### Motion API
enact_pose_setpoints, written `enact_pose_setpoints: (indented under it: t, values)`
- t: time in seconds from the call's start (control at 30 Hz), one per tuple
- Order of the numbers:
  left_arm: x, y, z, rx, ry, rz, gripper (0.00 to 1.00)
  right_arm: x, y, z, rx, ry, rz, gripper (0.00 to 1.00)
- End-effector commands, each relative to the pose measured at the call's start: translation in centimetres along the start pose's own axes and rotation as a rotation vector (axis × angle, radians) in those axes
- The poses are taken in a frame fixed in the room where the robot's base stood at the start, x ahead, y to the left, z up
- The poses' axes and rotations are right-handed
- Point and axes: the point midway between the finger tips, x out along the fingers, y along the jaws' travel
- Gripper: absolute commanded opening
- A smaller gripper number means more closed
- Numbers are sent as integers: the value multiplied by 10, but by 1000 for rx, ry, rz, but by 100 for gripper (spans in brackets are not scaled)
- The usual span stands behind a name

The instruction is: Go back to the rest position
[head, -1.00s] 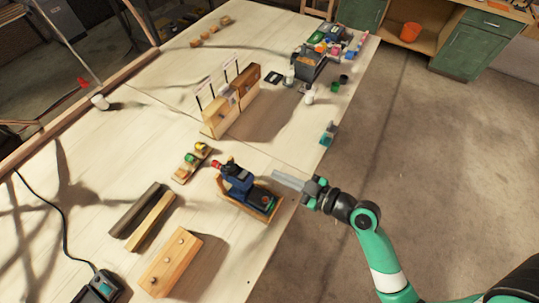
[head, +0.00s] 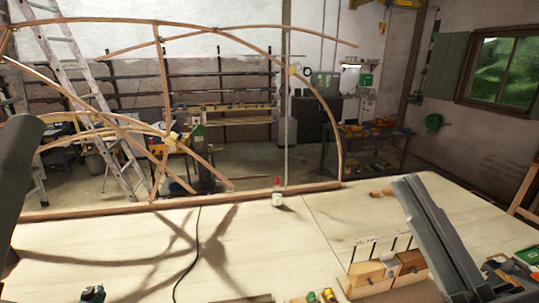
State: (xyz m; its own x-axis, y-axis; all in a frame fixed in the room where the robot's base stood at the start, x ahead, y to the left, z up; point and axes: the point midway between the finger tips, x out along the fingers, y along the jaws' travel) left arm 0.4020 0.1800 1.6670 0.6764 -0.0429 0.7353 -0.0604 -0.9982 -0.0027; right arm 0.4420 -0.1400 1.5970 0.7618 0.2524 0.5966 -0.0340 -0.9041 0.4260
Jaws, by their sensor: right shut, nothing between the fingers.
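My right gripper (head: 412,190) stands large and close at the right of the head view, its long grey fingers pointing up and a little left. They are together with nothing between them, above the right part of the table. A dark grey shape at the left edge, cut off by the frame, looks like part of my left gripper (head: 20,150). Whether its jaws are open or shut does not show. The pale workbench (head: 120,255) lies below both.
An arched frame of bent laths (head: 160,85) stands along the bench's far edge. A white cup (head: 278,199) is near it. Wooden blocks with upright rods (head: 366,272) stand beside my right gripper. A black cable (head: 190,250) crosses the bench, whose left middle is mostly clear.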

Motion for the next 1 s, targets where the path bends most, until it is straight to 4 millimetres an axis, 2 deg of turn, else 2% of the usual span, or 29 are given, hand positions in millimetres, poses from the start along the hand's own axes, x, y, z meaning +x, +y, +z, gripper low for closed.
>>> enact_pose_setpoints:
  t: [0.03, 0.1, 0.13, 0.23, 0.3, 0.5, 0.6, 0.77, 1.0]
  values:
    - [0, 0, 0, 0, 0, 0, 50, 7, 14, -31, 29, 59, 48, 0]
    - [0, 0, 0, 0, 0, 0, 50, 9, 40, -65, 105, 122, 137, 0]
    - [0, 0, 0, 0, 0, 0, 50, 6, 53, -72, 151, 134, 182, 0]
    - [0, 0, 0, 0, 0, 0, 50, 0, 68, -61, 362, 126, 245, 0]
    - [34, 0, -30, 0, -3, 0, 50, 28, 87, -93, 385, 131, 239, 0]
    - [91, 0, -84, 0, 1, 0, 50, 74, 119, -145, 382, 128, 237, 0]
    - [112, 0, -103, 0, 1, 0, 50, 91, 131, -164, 381, 127, 237, 0]
    - [122, 0, -112, 0, 0, 0, 50, 100, 137, -173, 381, 126, 237, 0]
    - [108, 0, -100, 0, -1, 0, 50, 88, 129, -160, 381, 126, 236, 0]
